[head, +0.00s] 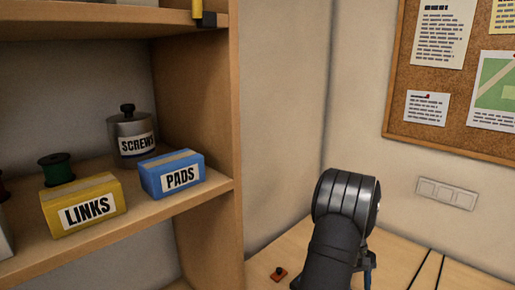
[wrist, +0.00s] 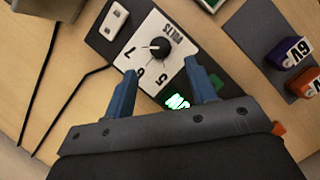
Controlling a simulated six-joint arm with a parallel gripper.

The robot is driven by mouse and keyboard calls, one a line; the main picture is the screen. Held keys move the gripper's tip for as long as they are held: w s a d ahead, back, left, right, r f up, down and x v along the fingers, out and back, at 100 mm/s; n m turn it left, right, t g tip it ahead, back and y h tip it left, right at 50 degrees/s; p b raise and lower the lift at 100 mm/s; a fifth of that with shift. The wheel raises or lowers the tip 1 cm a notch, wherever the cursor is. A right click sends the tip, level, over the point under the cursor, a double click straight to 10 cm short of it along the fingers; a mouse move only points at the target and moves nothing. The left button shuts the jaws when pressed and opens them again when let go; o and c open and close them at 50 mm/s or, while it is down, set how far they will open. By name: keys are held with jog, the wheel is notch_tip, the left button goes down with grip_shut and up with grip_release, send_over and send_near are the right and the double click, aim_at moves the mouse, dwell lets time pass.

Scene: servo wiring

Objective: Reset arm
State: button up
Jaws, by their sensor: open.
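My gripper (wrist: 162,93) shows in the wrist view with its two blue fingers apart and nothing between them. Past the fingertips is a dark device with a white dial plate marked VOLTS and numbers, and a black knob (wrist: 160,47). A green lit display (wrist: 178,102) shows just above my gripper's body, partly hidden. In the head view, my dark arm stands at the lower right in front of the wall; the fingers cannot be made out there.
Black cables (wrist: 62,85) lie at left. In the head view, a wooden shelf (head: 205,200) holds a yellow LINKS box (head: 84,205), a blue PADS box (head: 172,174) and a SCREWS jar (head: 132,133).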

jog(key=x, duration=0.7)
jog(key=shift+f, duration=0.15)
jog(key=v, duration=1.8)
jog(key=x, duration=1.7)
jog(key=shift+s+f, duration=0.2)
jog(key=shift+f, duration=0.1)
jog(key=shift+f+n, duration=0.15)
jog(key=shift+n, duration=0.25)
jog(key=n, duration=0.1)
jog(key=n+h, duration=0.1)
jog(key=n, duration=0.1)
jog(key=shift+s+a+n+t+h, duration=0.1)
jog(key=shift+a+n+t+h, duration=0.05)
jog(key=shift+n+t+h, duration=0.2)
jog(key=n, duration=0.2)
jog(key=n+t+h, duration=0.1)
jog(key=n, duration=0.1)
jog(key=shift+s+n+t, duration=0.1)
jog(key=shift+n+t, duration=0.15)
jog(key=shift+n, duration=0.1)
jog(key=shift+n+h, duration=0.25)
jog(key=shift+n, duration=0.15)
jog(key=v, duration=0.6)
jog(key=shift+a+r, duration=0.15)
jog(key=shift+r, duration=0.2)
